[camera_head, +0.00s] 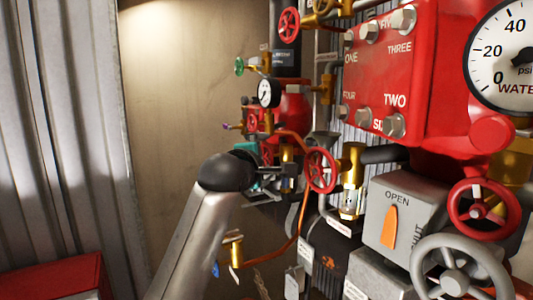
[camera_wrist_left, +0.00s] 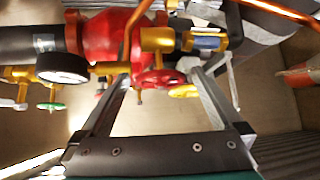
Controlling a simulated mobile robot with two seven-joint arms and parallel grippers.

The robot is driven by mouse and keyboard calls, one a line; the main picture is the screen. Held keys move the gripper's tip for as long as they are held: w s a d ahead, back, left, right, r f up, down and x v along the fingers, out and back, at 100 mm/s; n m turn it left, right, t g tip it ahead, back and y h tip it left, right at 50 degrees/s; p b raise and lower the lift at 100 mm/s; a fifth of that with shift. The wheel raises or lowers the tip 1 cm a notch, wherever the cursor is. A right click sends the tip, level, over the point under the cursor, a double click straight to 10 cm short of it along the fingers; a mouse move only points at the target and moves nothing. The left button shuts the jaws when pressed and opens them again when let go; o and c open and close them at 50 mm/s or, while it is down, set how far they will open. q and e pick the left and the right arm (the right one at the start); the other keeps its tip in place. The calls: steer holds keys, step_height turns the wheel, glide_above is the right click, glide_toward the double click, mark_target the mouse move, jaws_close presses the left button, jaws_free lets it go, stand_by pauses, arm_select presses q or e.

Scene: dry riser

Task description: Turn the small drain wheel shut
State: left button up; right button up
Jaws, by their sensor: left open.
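A small red handwheel (camera_wrist_left: 160,79) on a brass valve body shows in the left wrist view, seen nearly edge-on. It lies between the two fingertips of my left gripper (camera_wrist_left: 160,90), which is open with nothing held. Whether the fingers touch the rim cannot be told. In the head view, my left gripper (camera_head: 278,177) is among the pipework, its black wrist hiding part of the fittings behind. Red wheel parts (camera_head: 267,152) show just above it. A larger red wheel (camera_head: 321,170) stands just right of the gripper. My right gripper is out of view.
A dial gauge (camera_head: 267,92) and a green wheel (camera_head: 239,66) are above the gripper. A red numbered box (camera_head: 390,75), a grey OPEN/SHUT box (camera_head: 400,220) and a grey wheel (camera_head: 460,268) fill the right. Free room lies left, before the plain wall.

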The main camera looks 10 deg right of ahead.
arm_select(q)
steer(key=shift+x, duration=0.75)
steer(key=c, duration=1.3)
steer(key=shift+f+m+t+h+b, duration=0.3)
steer(key=shift+m+t+b, duration=0.6)
steer(key=shift+b, duration=0.35)
steer(key=shift+r+m+t+h+b, duration=0.25)
steer(key=shift+m+t+h+b, duration=0.85)
steer(key=shift+m+b, duration=0.7)
steer(key=o, duration=1.3)
